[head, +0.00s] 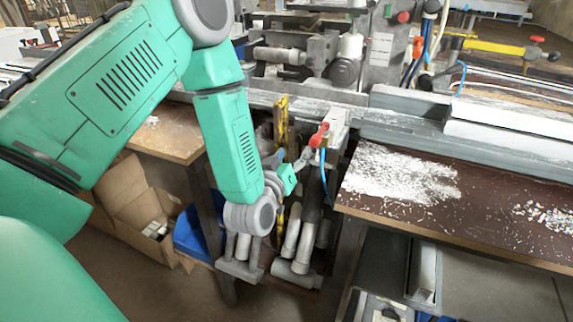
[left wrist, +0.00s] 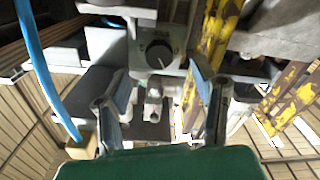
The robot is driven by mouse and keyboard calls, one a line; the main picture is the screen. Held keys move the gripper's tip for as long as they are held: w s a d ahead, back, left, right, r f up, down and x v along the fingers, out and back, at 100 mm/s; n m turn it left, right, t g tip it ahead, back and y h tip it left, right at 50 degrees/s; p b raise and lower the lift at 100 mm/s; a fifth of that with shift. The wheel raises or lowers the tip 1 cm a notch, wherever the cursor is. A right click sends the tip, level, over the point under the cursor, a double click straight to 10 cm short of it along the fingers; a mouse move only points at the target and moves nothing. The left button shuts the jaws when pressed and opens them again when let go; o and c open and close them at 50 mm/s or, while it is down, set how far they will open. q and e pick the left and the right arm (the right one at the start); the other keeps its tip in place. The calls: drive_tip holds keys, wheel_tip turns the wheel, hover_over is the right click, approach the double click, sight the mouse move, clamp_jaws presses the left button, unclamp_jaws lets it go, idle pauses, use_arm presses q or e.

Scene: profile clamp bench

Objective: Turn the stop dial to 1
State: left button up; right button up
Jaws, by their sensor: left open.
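The stop dial (left wrist: 158,55) shows in the left wrist view as a round black knob on a grey plate. A white pointer mark shows on its face, but the numbers around it are too small to read. My left gripper (left wrist: 160,80) is open, with its two fingers spread left and right below the dial and nothing between them that it holds. In the head view my left gripper (head: 298,163) is small, by the machine's front in the gap between the tables. I cannot make out the dial in the head view. My right gripper is not in view.
A red-handled valve (head: 319,135) with a blue hose is close to the gripper. Yellow worn bars (left wrist: 213,45) stand right of the dial. A brown table (head: 480,225) with white shavings lies to the right. Cardboard boxes (head: 140,205) are on the floor at left.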

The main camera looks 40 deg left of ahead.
use_arm(q)
drive_tip(key=v, duration=0.5)
drive_tip(key=shift+s+f, duration=0.1)
drive_tip(key=shift+s, duration=0.05)
drive_tip(key=s+d+f+m+g+h, duration=0.2)
drive_tip(key=s+d+f+g, duration=0.15)
drive_tip(key=f, duration=0.45)
drive_tip(key=s+d+f+m+g+h, duration=0.2)
drive_tip(key=s+f+g, duration=0.25)
drive_tip(key=f, duration=0.35)
drive_tip(key=s+f+m+g, duration=0.1)
drive_tip(key=s+f+g, duration=0.1)
drive_tip(key=s, duration=0.4)
drive_tip(key=s+f+m+g, duration=0.1)
drive_tip(key=s+f+g, duration=0.2)
drive_tip(key=s, duration=0.4)
drive_tip(key=s+d+f+m+g, duration=0.1)
drive_tip(key=s+f+g, duration=0.2)
drive_tip(key=s, duration=0.4)
drive_tip(key=shift+g, duration=0.4)
